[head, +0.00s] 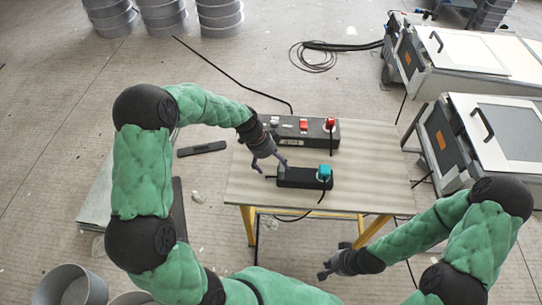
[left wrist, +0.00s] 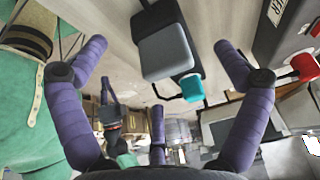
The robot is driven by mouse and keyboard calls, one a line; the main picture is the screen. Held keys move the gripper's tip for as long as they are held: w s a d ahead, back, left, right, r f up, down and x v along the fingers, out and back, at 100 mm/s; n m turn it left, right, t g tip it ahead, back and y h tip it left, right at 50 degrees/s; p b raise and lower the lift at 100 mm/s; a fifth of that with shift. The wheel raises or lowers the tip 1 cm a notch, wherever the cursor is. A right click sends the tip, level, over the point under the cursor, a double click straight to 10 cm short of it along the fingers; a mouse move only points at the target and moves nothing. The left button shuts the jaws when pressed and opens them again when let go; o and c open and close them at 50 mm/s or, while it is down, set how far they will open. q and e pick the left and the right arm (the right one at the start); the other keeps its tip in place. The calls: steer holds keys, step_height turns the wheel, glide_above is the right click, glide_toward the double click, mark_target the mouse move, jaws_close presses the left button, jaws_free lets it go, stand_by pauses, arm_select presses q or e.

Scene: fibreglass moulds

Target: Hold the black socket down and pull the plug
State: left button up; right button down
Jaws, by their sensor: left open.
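The black socket (head: 298,179) lies on the table, and the teal plug (head: 325,172) sits at its right end with a dark cable. In the left wrist view the socket (left wrist: 168,52) shows a grey block on its near end, and the teal plug (left wrist: 191,87) is beside it. My left gripper (head: 271,165) is above the table, just left of the socket, its purple fingers (left wrist: 160,65) spread wide and empty. It appears apart from the socket. My right gripper (head: 332,261) is low, beyond the table's front edge, with its fingers apart and empty.
A long dark box (head: 290,127) with a red plug (head: 330,123) and red switch lies along the table's back edge. The wooden table (head: 375,185) is bare on the right. White-topped machines (head: 490,120) stand to the right. Cables lie on the floor.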

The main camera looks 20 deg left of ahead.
arm_select(q)
steer(key=b+x, duration=0.1)
steer(key=x, duration=0.6)
steer(key=shift+w+f+b, duration=0.1)
steer(key=shift+f+b, duration=0.05)
steer(key=shift+b, duration=0.25)
